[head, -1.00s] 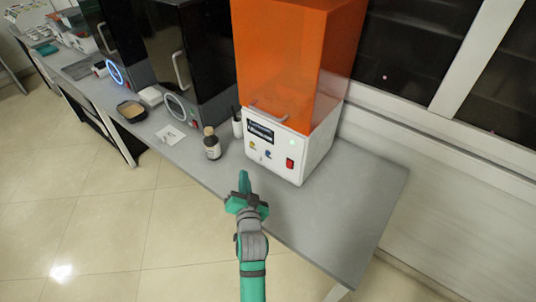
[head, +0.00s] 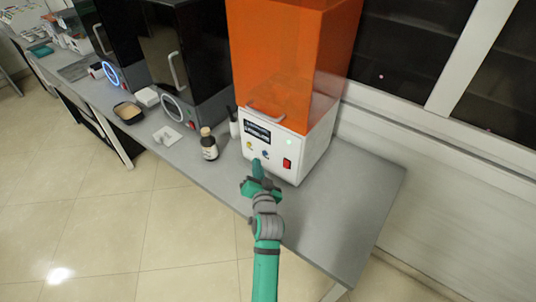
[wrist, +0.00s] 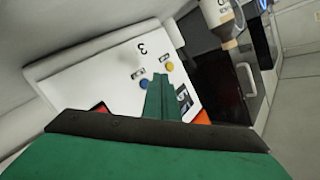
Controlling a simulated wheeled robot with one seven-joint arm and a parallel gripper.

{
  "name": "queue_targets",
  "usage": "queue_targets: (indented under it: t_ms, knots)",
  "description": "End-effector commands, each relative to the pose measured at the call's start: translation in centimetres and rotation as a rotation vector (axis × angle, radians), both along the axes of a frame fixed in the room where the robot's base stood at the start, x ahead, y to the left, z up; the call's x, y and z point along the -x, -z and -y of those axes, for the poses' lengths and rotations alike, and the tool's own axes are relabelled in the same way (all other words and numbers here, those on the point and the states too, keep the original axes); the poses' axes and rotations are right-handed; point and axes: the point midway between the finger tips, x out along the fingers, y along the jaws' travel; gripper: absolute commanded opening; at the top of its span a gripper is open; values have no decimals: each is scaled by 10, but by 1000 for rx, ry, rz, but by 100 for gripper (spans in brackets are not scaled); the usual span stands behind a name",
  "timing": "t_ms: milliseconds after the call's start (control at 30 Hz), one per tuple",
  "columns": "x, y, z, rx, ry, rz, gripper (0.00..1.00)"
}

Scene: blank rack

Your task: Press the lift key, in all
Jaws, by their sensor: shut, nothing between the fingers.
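The white machine front (head: 272,170) under an orange hood carries a yellow round key (head: 250,146), a blue round key (head: 265,154) and a red switch (head: 287,164). In the wrist view the yellow key (wrist: 169,66) and blue key (wrist: 144,84) each have a small label, too small to read. My gripper (head: 257,163) is shut and empty, its tip just in front of the panel below the keys. In the wrist view my gripper (wrist: 163,80) shows its tip between the two keys. I cannot tell whether it touches the panel.
A dark display (head: 258,134) and a door handle sit above the keys. The bench's right side is clear. Dark machines stand farther left.

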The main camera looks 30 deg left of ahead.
Motion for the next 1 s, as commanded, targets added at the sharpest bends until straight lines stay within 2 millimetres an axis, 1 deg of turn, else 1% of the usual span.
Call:
queue_targets:
  t_ms: [133, 333, 600, 1000]
  knots:
    - [-11, 0, -1, 1, -3, 0, 0]
    - [-22, 0, 6, 1, 8, 1, 0]
    - [-24, 0, 9, 0, 11, 1, 0]
    - [-22, 0, 6, 1, 8, 1, 0]
